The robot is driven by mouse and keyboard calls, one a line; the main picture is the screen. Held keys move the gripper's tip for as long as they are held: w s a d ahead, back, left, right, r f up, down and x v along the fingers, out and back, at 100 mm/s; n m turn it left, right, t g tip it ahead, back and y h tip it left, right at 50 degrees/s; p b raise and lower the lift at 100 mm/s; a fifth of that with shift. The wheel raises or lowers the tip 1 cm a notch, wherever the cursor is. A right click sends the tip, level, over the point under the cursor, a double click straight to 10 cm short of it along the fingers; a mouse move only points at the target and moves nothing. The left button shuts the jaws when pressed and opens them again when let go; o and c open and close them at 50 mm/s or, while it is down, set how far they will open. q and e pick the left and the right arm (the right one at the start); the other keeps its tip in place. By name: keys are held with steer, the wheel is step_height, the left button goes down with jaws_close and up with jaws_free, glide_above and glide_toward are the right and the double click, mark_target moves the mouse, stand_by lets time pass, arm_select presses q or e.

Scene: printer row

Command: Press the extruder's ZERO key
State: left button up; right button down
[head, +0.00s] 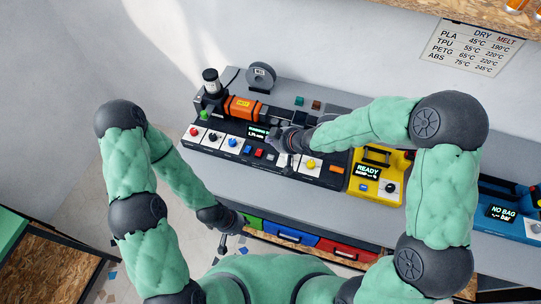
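The extruder (216,151) stands on the bench at the back, a long dark machine with an orange barrel section (241,106) labelled HOT. Key lettering is too small to read, so I cannot tell which is ZERO. My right gripper (284,155) is over the middle of the panel, beside the display; contact and finger opening are unclear. My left gripper (223,243) hangs low before the bench, its fingers too small to judge.
A yellow machine (376,181) showing READY stands right of the extruder, and a blue one (508,216) showing NO BAG is further right. A grey spool (261,77) stands behind the extruder. Green, blue and red drawers (290,236) sit under the bench's front edge.

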mark_target(271, 159)
steer(key=shift+f+b, duration=3.65)
steer(key=shift+f, duration=0.3)
steer(key=shift+f+b, duration=0.35)
steer(key=shift+f, duration=0.1)
steer(key=shift+f, duration=0.1)
steer(key=shift+f+b, duration=0.3)
steer(key=shift+b, duration=0.05)
steer(key=shift+f, duration=0.35)
steer(key=shift+r, duration=0.1)
steer(key=shift+r+p, duration=0.55)
steer(key=shift+r, duration=0.15)
